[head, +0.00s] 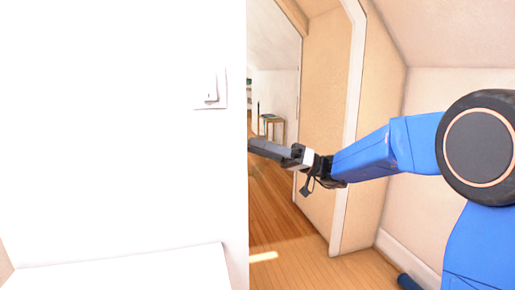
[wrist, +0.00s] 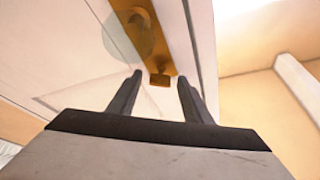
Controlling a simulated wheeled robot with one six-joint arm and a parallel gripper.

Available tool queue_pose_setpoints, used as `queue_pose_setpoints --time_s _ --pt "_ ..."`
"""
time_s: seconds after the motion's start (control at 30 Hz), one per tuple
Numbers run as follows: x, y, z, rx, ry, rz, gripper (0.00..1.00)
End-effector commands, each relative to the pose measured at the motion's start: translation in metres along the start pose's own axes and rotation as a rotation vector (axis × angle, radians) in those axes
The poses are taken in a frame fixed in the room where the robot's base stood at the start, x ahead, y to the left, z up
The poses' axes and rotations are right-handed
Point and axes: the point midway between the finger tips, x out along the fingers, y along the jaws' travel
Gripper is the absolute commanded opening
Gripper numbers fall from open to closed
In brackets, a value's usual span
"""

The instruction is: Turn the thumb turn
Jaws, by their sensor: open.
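The thumb turn (wrist: 160,79) is a small brass piece at the lower end of a long brass plate (wrist: 148,35) on a pale panelled door (wrist: 75,60) in the wrist view. My gripper (wrist: 159,78) is open, with one dark finger on each side of the thumb turn in the picture. I see a gap on both sides and no clear contact; the depth is hard to tell. A round, see-through greenish knob (wrist: 125,36) is on the plate above. In the head view, my gripper (head: 265,150) reaches left, its tips hidden behind a white wall edge; the thumb turn is not visible there.
The white wall (head: 120,150) with a light switch (head: 210,90) fills the left of the head view, close to my gripper. A white-trimmed opening (head: 345,130) stands behind my arm. A small stool (head: 272,122) stands farther back. Wooden floor (head: 290,270) shows clear below.

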Motion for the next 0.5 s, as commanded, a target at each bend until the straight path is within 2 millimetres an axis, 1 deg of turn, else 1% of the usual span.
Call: queue_pose_setpoints --time_s 0.23,0.27,0.3,0.37,0.4,0.43,0.5 --pt "0.0005 0.0000 0.0000 0.000 0.000 0.000 0.45" --pt "0.0005 0.0000 0.0000 0.000 0.000 0.000 0.41" --pt "0.0005 0.0000 0.0000 0.000 0.000 0.000 0.31" --pt "0.0004 0.0000 0.0000 0.000 0.000 0.000 0.17" --pt "0.0004 0.0000 0.0000 0.000 0.000 0.000 0.07" --pt "0.0004 0.0001 0.0000 0.000 0.000 0.000 0.04" --pt "0.0003 0.0001 0.0000 0.000 0.000 0.000 0.04"
